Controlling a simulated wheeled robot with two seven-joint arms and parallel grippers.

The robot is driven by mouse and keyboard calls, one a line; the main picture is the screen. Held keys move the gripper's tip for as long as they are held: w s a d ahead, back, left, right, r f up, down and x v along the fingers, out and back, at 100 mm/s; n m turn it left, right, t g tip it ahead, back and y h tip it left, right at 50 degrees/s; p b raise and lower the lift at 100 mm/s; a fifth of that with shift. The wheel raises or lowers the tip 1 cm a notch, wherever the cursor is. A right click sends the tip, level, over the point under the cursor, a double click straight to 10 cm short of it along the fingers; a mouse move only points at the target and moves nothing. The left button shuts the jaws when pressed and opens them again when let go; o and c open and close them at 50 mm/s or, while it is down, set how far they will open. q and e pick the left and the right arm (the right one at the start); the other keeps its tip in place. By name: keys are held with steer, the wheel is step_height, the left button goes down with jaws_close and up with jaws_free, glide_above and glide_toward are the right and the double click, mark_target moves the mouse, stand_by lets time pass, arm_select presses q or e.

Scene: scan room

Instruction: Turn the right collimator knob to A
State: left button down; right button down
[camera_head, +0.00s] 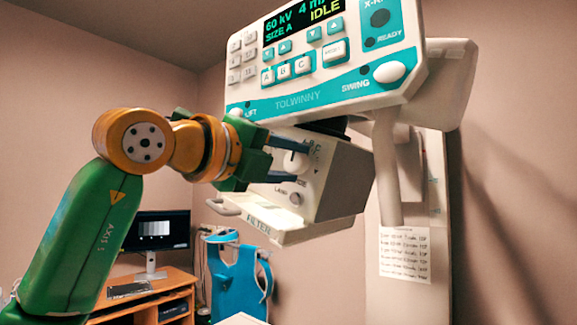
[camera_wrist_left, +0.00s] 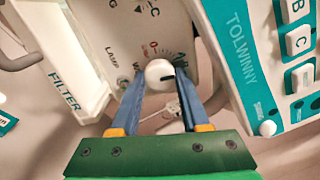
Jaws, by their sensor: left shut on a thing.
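The collimator box (camera_head: 335,178) hangs below the white and teal console. On its face is a round white knob (camera_head: 293,161) with a dark pointer line. In the left wrist view the white knob (camera_wrist_left: 158,73) has its line pointing to the right of the picture, and a small red-marked scale is beside it. My left gripper (camera_head: 303,163) is shut on this knob, with one blue finger on each side. The fingers also show in the left wrist view (camera_wrist_left: 160,80). They partly cover the lettering around the knob. My right gripper is not in view.
The console (camera_head: 345,85) reads 60 kV, SIZE A, IDLE and sits just above the gripper. The filter tray (camera_head: 262,226) juts out below the box. A small grey laser button (camera_head: 296,199) is under the knob. A desk with a monitor (camera_head: 160,229) and a blue apron (camera_head: 236,280) stand behind.

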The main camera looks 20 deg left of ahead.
arm_select(q)
steer(key=shift+r+n, duration=0.1)
steer(key=shift+n, duration=1.4)
steer(key=shift+c, duration=2)
jaws_free()
steer(key=shift+b, duration=0.3)
steer(key=b+v, duration=0.2)
steer(key=v, duration=0.5)
steer(key=shift+b, duration=0.35)
